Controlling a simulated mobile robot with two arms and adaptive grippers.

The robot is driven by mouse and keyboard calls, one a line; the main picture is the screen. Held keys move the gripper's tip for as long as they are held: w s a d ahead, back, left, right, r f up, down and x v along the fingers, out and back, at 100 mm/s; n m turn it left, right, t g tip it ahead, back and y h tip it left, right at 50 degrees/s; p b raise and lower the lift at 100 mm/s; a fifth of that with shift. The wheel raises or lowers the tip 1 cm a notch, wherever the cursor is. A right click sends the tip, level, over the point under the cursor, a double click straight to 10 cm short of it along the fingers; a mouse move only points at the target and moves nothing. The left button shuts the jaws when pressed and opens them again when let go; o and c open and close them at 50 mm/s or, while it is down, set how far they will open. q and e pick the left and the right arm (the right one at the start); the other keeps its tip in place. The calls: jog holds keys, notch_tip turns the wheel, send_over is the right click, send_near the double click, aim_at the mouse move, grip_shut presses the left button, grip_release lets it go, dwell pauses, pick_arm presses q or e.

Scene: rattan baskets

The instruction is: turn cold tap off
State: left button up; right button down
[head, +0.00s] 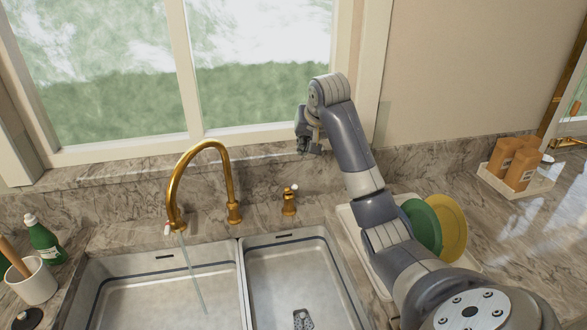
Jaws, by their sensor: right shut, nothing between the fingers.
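A gold gooseneck tap (231,180) arches over the double sink, and a thin stream of water (193,275) runs from its spout into the left basin. To its right stands a small gold fitting (289,203) with a pale tip on top, which looks like the cold tap handle; its markings are too small to read. A small white and red piece (168,228) shows beside the spout end. My right gripper (308,150) is shut and empty. It hangs in front of the window sill, above and slightly right of the gold fitting, apart from it. My left gripper is not in view.
A green plate (424,226) and a yellow plate (449,222) stand in a rack right of my arm. A green bottle (44,242) and white cup (33,282) stand at left. Orange containers (521,168) sit at right.

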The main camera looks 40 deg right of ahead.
jog(key=p, duration=0.5)
send_over(292, 189)
jog(key=w+d, duration=0.2)
jog(key=d, duration=0.1)
notch_tip(292, 189, down, 10)
jog(key=shift+s+a+f+p, duration=0.35)
jog(key=shift+s+f+p, duration=0.1)
jog(key=shift+s+p, duration=0.15)
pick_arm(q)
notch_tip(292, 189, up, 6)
pick_arm(e)
jog(key=shift+f, duration=0.15)
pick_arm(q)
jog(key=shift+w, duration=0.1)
pick_arm(e)
jog(key=shift+w, duration=0.1)
